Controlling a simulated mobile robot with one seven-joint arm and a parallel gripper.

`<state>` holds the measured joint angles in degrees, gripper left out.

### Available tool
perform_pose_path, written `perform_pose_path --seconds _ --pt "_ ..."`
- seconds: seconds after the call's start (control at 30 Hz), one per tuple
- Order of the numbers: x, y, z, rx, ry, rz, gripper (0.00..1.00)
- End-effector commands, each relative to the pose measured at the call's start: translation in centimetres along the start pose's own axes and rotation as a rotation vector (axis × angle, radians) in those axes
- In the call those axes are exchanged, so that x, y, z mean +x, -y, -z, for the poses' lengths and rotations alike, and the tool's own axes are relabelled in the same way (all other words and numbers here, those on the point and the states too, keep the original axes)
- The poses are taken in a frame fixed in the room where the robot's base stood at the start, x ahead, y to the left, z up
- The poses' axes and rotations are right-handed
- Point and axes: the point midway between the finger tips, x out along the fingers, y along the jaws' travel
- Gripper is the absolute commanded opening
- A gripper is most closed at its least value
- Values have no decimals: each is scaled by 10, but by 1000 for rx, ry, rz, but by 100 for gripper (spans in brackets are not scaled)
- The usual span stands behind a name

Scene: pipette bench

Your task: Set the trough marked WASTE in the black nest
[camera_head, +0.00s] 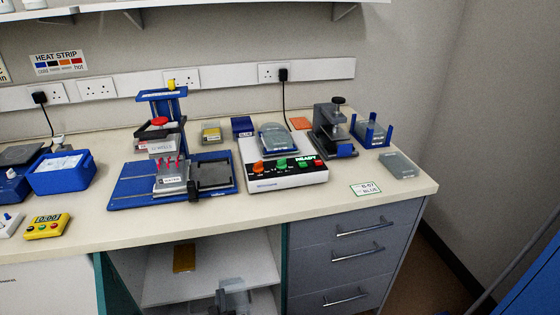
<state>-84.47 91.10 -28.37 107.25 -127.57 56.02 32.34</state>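A blue pipetting deck (130,190) stands left of centre on the bench. A black square nest (214,177) is at its right side and looks empty. A grey trough (171,184) sits left of the nest, under several red-tipped pieces; its white label is too small to read surely, perhaps WATER or WASTE. Behind it is a pale block (161,147) whose label seems to end in WELLS. A small grey and yellow container (211,133) with a red-marked label stands behind the deck. I cannot pick out the WASTE trough with certainty. My gripper does not show.
A white device (285,177) reading READY stands right of the deck. Further right are a dark press (331,130), a blue rack (371,132) and a grey plate (399,165). A blue tub (62,176) and yellow timer (47,226) are left. The front bench strip is clear.

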Motion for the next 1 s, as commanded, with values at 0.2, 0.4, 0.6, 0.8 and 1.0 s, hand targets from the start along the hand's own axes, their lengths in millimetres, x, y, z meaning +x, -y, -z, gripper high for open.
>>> perform_pose_path --seconds 0.2,0.4,0.6,0.8,1.0 --pt "-14 46 -35 34 0 104 0" --pt "-33 108 -80 79 2 239 0" --pt "-57 185 -136 133 3 409 0" --pt "-80 255 -188 183 5 564 0" --pt "-95 305 -224 215 4 673 0"
